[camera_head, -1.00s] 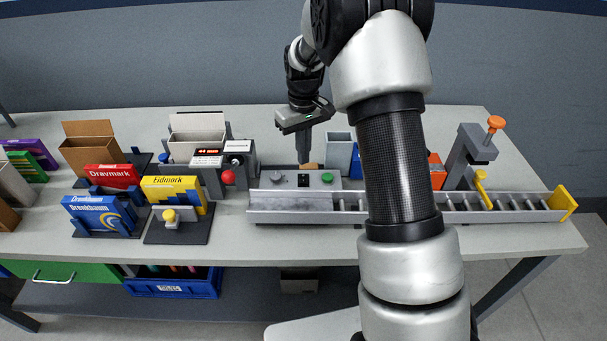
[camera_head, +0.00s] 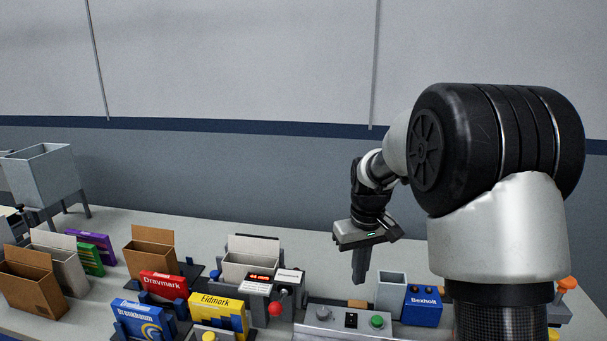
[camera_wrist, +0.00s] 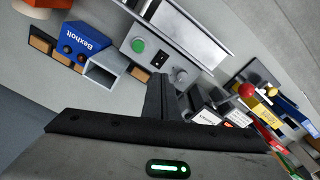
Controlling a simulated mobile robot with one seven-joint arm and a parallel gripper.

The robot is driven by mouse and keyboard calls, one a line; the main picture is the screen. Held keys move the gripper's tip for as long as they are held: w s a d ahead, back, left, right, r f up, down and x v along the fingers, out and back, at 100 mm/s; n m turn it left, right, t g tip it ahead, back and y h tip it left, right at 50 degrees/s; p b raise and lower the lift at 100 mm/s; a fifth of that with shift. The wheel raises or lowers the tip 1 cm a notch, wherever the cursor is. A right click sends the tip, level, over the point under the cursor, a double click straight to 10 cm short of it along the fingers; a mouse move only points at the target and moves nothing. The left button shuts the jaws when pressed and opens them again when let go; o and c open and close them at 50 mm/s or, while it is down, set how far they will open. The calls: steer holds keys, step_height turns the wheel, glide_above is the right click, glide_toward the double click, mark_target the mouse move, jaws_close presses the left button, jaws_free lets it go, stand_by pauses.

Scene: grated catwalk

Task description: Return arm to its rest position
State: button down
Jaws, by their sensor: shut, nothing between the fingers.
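My gripper (camera_head: 359,281) hangs pointing down over the bench in the head view, shut and empty. Its closed fingers also show in the wrist view (camera_wrist: 161,95), dark and pressed together. It is above the back of the bench, near the grey control box (camera_head: 345,318) with a green button, and left of the open grey bin (camera_head: 391,293). My arm reaches in from the right and hides part of the bench's right side. Whether the fingertips clear everything below is hard to judge from these views.
A blue Bexholt box (camera_head: 422,309) stands beside the grey bin. To the left are a red Dravmark box (camera_head: 163,285), a yellow box (camera_head: 217,312), a blue box (camera_head: 142,322) and open cartons (camera_head: 33,281). A grey hopper (camera_head: 42,176) stands far left. The space above the bench is clear.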

steer(key=s+r+m+t+p, duration=0.1)
steer(key=s+r+t, duration=0.1)
steer(key=s+r, duration=1.05)
steer(key=s+r+m+t+p, duration=0.1)
steer(key=s+r+m+t, duration=0.1)
steer(key=s, duration=1.2)
steer(key=shift+s+r+t, duration=0.15)
steer(key=shift+r+t, duration=0.25)
steer(key=shift+r, duration=0.3)
